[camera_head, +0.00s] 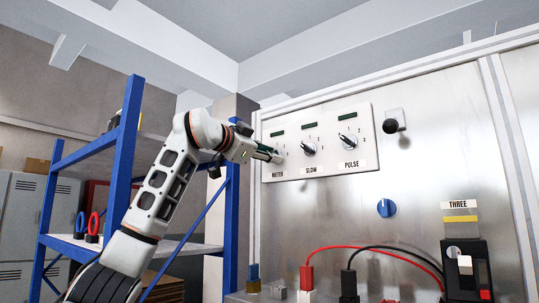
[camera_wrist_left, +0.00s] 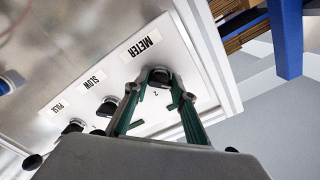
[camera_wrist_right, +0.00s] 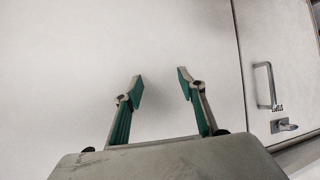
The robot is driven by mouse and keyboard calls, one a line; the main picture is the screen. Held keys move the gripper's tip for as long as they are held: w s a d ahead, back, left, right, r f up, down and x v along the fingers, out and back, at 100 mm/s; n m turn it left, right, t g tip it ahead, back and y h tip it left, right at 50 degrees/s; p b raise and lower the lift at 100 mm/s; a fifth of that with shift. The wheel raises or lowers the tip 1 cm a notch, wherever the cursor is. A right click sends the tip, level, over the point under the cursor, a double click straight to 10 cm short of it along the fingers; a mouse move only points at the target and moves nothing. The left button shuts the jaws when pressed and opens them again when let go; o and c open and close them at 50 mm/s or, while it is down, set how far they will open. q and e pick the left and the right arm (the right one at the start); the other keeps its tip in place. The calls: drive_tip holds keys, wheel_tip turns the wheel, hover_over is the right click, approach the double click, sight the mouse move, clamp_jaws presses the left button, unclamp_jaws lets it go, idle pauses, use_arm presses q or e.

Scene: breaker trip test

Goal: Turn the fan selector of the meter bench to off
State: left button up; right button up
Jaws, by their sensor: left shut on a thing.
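A white panel (camera_head: 360,115) on the metal wall carries three selector knobs labelled METER, SLOW and PULSE; I read no "fan" label. My left gripper (camera_head: 274,155) is at the METER knob. In the left wrist view its green fingers (camera_wrist_left: 160,92) are shut on the dark METER knob (camera_wrist_left: 159,76), one finger on each side. The gripper hides most of this knob in the head view. The SLOW knob (camera_head: 309,148) and PULSE knob (camera_head: 348,140) are untouched. My right gripper (camera_wrist_right: 159,88) is open and empty before a plain pale surface.
A dark round knob (camera_head: 390,126) and a blue knob (camera_head: 386,208) are on the wall right of and below the panel. Below are red and black cables (camera_head: 375,249) and a device labelled THREE (camera_head: 462,262). A blue shelf rack (camera_head: 125,150) stands left, close to my left arm.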

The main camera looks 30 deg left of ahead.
use_arm(q)
drive_tip(key=shift+f, duration=0.1)
drive_tip(key=o, duration=1.1)
drive_tip(key=shift+s, duration=0.15)
drive_tip(key=s, duration=0.8)
drive_tip(key=s+a, duration=0.1)
drive_tip(key=s, duration=0.2)
drive_tip(key=shift+s, duration=0.4)
